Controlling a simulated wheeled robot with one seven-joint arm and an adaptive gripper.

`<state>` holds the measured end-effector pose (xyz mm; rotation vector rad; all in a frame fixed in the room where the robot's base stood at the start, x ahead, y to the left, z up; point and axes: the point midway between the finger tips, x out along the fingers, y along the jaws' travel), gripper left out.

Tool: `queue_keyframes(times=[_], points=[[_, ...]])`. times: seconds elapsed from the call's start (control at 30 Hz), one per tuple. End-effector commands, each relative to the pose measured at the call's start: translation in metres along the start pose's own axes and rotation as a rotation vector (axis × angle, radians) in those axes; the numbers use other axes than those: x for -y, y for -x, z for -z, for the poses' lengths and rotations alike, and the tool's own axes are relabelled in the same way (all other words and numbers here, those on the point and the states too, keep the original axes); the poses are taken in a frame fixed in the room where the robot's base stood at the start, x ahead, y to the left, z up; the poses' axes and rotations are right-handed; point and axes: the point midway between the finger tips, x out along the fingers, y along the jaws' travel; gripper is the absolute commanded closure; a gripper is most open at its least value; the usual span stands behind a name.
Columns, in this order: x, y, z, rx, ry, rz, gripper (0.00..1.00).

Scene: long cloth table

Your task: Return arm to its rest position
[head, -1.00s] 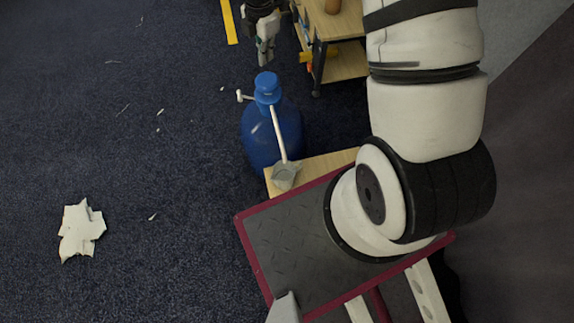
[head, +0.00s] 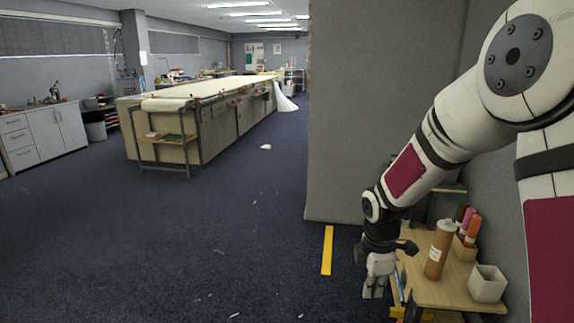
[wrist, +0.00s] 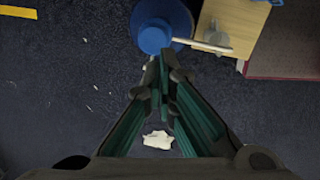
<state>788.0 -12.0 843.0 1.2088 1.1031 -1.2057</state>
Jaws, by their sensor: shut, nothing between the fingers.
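My gripper (head: 374,287) is shut and empty. In the head view it hangs pointing down over the dark floor, just left of a small wooden table (head: 440,290). In the wrist view my gripper (wrist: 163,68) shows with its two fingers together. A blue water bottle with a blue cap (wrist: 155,36) stands on the floor below, beyond the fingertips. The bottle is out of the head view now.
A grey partition (head: 385,110) stands behind. A long cloth table (head: 200,130) stands farther off. The floor (head: 200,240) between is mostly clear.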

Motion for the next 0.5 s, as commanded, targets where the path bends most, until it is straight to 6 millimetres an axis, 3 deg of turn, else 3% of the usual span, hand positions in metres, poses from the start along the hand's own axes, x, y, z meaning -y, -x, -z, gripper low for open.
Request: queue_keyframes(times=[0.03, 0.1, 0.5], points=[[0.007, 0.027, -0.003, 0.009, -0.058, -0.018, 1.0], [0.018, 0.055, -0.007, 0.017, -0.143, -0.035, 1.0], [0.098, 0.192, -0.021, 0.003, -0.64, -0.134, 1.0]])
